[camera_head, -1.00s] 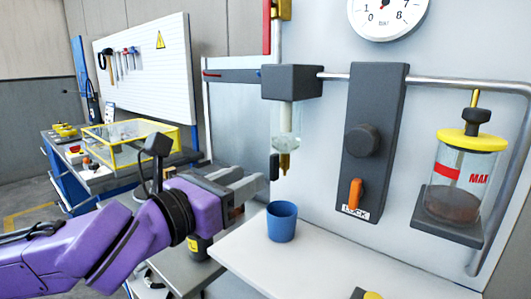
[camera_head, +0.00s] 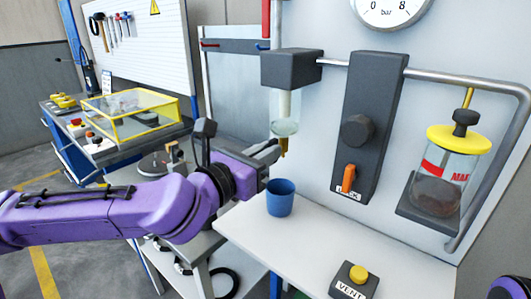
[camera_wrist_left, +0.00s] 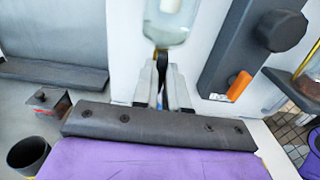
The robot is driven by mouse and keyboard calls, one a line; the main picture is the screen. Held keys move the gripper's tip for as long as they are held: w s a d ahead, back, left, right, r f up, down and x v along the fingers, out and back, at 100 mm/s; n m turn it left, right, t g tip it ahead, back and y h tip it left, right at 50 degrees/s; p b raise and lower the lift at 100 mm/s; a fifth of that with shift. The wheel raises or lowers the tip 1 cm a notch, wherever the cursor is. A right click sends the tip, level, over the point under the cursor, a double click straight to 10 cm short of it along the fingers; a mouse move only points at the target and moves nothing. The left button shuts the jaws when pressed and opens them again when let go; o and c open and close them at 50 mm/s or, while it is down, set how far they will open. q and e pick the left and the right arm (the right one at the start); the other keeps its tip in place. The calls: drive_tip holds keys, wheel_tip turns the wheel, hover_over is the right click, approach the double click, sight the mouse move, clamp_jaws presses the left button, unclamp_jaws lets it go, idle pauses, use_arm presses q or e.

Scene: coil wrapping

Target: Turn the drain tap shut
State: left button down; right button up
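The brass drain tap (camera_head: 283,152) hangs under the clear filter bowl (camera_head: 284,128). Its dark lever is mostly hidden by my left gripper in the head view. My left gripper (camera_head: 268,153) reaches in from the left at the height of the tap, above the blue cup (camera_head: 279,198). In the left wrist view, the two pale fingers of my left gripper (camera_wrist_left: 164,84) stand on either side of the tap's dark lower part, under the brass piece (camera_wrist_left: 161,58). I cannot tell whether they press on it. My right gripper is out of view.
A dark block with an orange handle (camera_head: 348,179) stands to the right. A jar with a yellow lid (camera_head: 459,138) is farther right. The white worktop (camera_head: 320,235) holds the cup and a vent button (camera_head: 357,275). A yellow-framed case (camera_head: 130,112) stands behind my arm.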

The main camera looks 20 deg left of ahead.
use_arm(q)
drive_tip(key=shift+m, duration=0.4)
drive_tip(key=m+p, duration=0.1)
drive_tip(key=m, duration=0.4)
drive_tip(key=m+p, duration=0.1)
drive_tip(key=m, duration=1.1)
drive_tip(key=shift+s+d+f+p, duration=0.15)
drive_tip(key=shift+d+p, duration=0.1)
drive_tip(key=shift+p, duration=0.15)
drive_tip(key=c, duration=1.2)
unclamp_jaws()
drive_tip(key=shift+f, duration=0.1)
drive_tip(key=shift+o, duration=0.2)
